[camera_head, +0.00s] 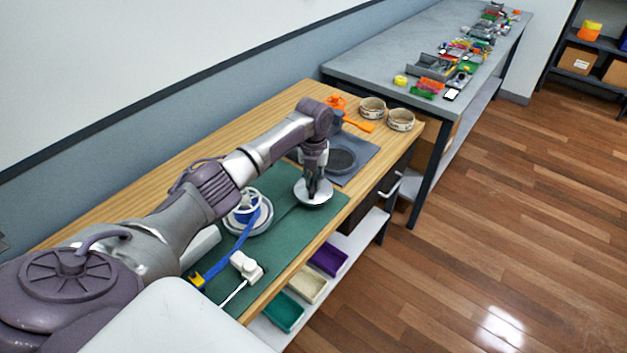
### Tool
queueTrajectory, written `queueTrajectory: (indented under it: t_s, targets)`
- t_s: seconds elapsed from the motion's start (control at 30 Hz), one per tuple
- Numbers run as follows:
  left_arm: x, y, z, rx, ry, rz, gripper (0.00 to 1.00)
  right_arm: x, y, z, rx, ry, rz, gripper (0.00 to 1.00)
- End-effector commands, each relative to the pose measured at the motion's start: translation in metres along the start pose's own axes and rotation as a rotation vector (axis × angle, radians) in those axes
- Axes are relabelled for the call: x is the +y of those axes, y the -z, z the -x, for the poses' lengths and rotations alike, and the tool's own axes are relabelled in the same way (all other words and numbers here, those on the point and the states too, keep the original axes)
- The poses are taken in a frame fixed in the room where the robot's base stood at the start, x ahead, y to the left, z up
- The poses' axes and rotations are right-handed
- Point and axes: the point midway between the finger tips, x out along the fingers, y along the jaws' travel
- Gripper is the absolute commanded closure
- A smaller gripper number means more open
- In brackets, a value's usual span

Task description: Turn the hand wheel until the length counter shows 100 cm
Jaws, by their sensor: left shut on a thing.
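My left arm reaches across the bench, and my left gripper (315,190) points down onto a round, pale silver disc (316,205) that looks like the hand wheel. The fingers are shut at the middle of the disc and hide what they grip there. The disc sits near the front edge of a green mat (285,240). I cannot make out a length counter or any reading; my arm covers part of the bench. My right gripper is not in view.
Left of the disc lie a white round reel with cord (262,222), a blue strap (238,248) and a white plug-like block (246,266). A dark grey mat (366,152) and two round pale containers (400,120) are farther back. Coloured trays (328,259) stand on the shelf below.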

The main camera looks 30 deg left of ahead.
Motion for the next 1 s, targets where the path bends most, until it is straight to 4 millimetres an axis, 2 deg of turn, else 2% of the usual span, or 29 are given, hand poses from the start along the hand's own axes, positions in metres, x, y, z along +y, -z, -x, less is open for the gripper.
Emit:
queueTrajectory:
  t_s: [0.4,0.43,0.57,0.87,1.0]
  targets:
    - [0.000,-0.001,0.002,-0.004,0.002,-0.008,1.00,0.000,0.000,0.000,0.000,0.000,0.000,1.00]
    - [0.000,-0.001,0.002,-0.004,0.002,-0.008,0.82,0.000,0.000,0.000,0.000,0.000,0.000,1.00]
    - [0.000,-0.001,0.001,-0.003,0.001,-0.007,0.60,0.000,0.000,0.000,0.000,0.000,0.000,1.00]
    - [0.000,0.000,0.001,-0.001,0.001,-0.007,0.58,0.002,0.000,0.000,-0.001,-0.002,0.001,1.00]
    - [0.000,-0.001,0.011,-0.003,0.002,-0.007,0.58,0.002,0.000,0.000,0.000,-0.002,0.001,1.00]
